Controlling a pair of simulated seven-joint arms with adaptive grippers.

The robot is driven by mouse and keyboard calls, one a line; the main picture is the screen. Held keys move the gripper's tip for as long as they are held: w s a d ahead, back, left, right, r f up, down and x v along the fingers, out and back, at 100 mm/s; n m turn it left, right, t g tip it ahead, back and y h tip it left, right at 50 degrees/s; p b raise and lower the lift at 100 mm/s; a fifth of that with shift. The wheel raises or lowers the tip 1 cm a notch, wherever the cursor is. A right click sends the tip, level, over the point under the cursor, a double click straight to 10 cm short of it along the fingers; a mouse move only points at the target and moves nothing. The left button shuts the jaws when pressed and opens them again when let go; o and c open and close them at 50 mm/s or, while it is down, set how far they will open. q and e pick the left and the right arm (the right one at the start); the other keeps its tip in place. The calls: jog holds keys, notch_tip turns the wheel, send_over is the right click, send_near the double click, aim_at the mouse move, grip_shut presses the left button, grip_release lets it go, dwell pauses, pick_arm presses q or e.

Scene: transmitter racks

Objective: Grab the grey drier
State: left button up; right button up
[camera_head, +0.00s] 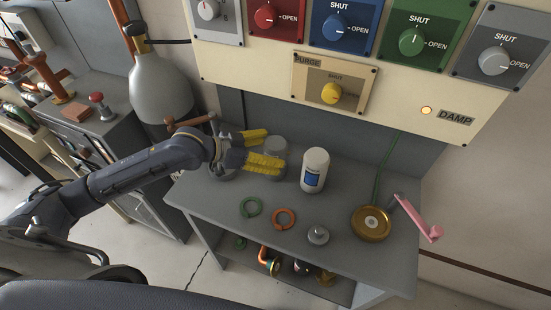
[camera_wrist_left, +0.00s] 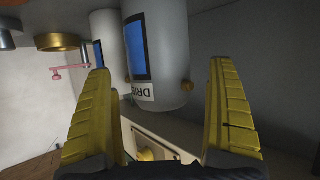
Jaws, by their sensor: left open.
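The grey drier (camera_head: 277,146) stands on the grey bench, just left of a white bottle (camera_head: 315,168) with a blue label. My left gripper (camera_head: 275,151) has its yellow fingers spread open, with the drier between or just beyond the fingertips. In the left wrist view the drier (camera_wrist_left: 160,85) appears upside down, with a blue panel and lettering partly reading "DRIE". It lies between the two open fingers, with gaps showing on both sides. The white bottle (camera_wrist_left: 107,30) shows partly behind it. My right gripper is not in view.
The bench (camera_head: 335,205) also holds a green ring (camera_head: 251,207), an orange ring (camera_head: 284,219), a small grey knobbed piece (camera_head: 318,235) and a brass disc (camera_head: 371,223) by a pink crank (camera_head: 420,217). A cream control panel (camera_head: 400,92) overhangs the back.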

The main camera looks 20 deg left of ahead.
pick_arm(q)
jog(key=shift+x, duration=0.95)
jog(key=shift+c, duration=0.2)
jog(key=c, duration=1.6)
